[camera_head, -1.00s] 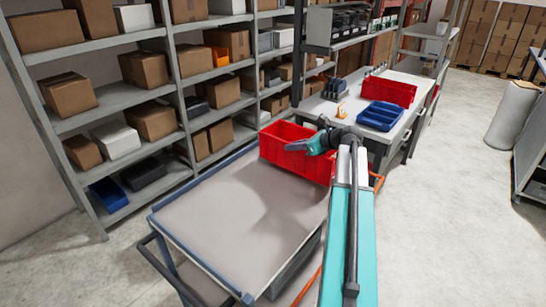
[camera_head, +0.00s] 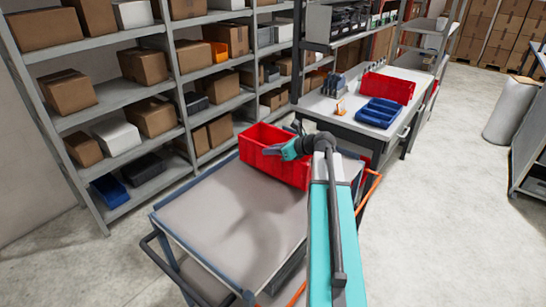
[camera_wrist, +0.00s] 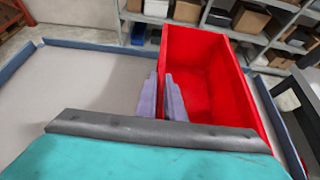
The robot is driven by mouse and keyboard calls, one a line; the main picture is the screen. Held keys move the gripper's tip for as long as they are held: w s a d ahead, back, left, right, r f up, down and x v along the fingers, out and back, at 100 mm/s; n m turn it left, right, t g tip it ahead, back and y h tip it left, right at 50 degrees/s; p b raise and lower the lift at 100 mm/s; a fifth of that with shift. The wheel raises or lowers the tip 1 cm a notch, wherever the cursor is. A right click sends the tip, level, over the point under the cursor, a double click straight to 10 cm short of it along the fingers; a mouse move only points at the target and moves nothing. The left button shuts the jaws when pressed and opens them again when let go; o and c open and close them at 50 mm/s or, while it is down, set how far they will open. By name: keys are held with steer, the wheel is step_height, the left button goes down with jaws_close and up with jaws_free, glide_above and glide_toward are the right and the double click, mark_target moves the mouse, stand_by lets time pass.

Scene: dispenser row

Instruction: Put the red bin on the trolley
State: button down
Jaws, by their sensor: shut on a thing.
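A red bin (camera_head: 277,168) is upright over the far right part of the trolley (camera_head: 215,220), a flat grey deck with a blue rim. I cannot tell whether its base touches the deck. My gripper (camera_head: 272,152) is shut on the near side wall of this bin. In the wrist view, the two grey fingers of my gripper (camera_wrist: 162,85) stand either side of the wall of the red bin (camera_wrist: 205,70), which looks empty. The trolley deck (camera_wrist: 85,90) shows bare to the left.
A workbench (camera_head: 345,118) behind the trolley carries another red bin (camera_head: 387,87) and a blue tray (camera_head: 380,112). Shelves with cardboard boxes (camera_head: 67,91) line the left. The near part of the deck is clear, and open floor lies to the right.

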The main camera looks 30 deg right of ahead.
mark_target(271, 173)
steer(key=shift+f, duration=0.1)
steer(key=shift+f+p, duration=0.8)
steer(key=shift+f, duration=0.95)
steer(key=c, duration=1.9)
jaws_free()
steer(key=shift+o, duration=0.2)
steer(key=b+v, duration=0.3)
steer(key=v, duration=0.9)
steer(key=shift+s, duration=0.15)
